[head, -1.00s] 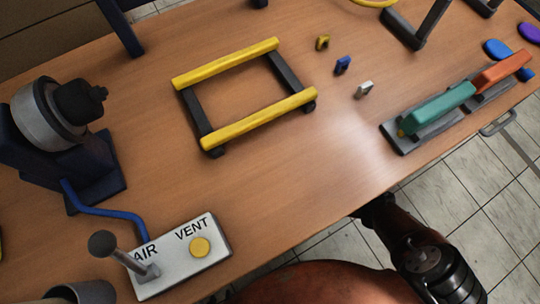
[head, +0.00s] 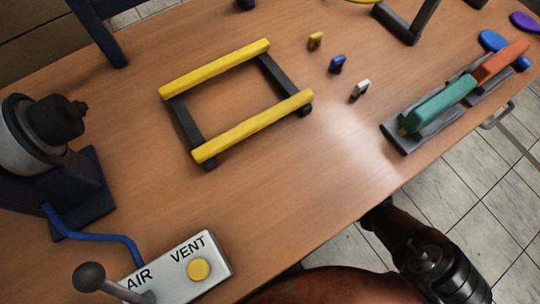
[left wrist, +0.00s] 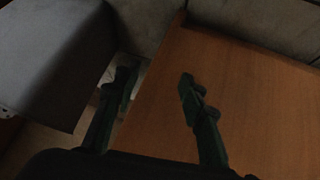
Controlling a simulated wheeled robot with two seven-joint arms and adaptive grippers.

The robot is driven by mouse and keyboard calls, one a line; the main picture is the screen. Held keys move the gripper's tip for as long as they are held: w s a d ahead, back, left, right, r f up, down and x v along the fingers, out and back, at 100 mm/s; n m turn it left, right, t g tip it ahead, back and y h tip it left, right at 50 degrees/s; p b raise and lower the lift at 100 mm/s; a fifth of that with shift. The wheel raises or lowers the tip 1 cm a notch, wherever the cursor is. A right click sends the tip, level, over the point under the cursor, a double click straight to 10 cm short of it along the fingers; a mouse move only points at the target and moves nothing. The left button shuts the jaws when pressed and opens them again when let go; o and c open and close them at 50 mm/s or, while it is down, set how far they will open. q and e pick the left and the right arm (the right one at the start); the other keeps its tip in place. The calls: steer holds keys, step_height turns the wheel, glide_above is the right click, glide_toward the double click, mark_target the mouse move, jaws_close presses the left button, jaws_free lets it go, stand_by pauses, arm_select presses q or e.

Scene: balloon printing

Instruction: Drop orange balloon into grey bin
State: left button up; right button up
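My left gripper (left wrist: 158,90) shows only in the left wrist view. Its two dark fingers are spread apart with nothing between them, over or near the edge of the wooden table. No orange balloon is seen in either view now. A large grey boxy shape (left wrist: 50,45) is at the upper left of the left wrist view; I cannot tell whether it is the grey bin. My right gripper is not in view; only part of my right arm shows at the lower right of the head view.
On the table (head: 260,200) are a yellow-and-black frame (head: 255,125), an AIR VENT box (head: 180,265), a dark machine (head: 45,150), small yellow, blue and white pieces, and teal (head: 440,105) and orange (head: 500,62) bar-shaped parts. Blue (head: 492,40) and purple (head: 525,22) ovals lie at the right.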

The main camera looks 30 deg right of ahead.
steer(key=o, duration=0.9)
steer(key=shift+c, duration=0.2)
arm_select(q)
steer(key=shift+s, duration=0.1)
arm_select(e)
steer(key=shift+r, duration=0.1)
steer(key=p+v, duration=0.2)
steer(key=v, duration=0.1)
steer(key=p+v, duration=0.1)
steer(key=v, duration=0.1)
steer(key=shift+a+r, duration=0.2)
arm_select(q)
steer(key=s+a+r+g+p, duration=0.2)
steer(key=s+r+g+p, duration=0.1)
steer(key=r, duration=0.6)
steer(key=shift+s+r+g+y, duration=0.35)
steer(key=shift+s+g+y, duration=0.05)
steer(key=shift+s+g, duration=0.5)
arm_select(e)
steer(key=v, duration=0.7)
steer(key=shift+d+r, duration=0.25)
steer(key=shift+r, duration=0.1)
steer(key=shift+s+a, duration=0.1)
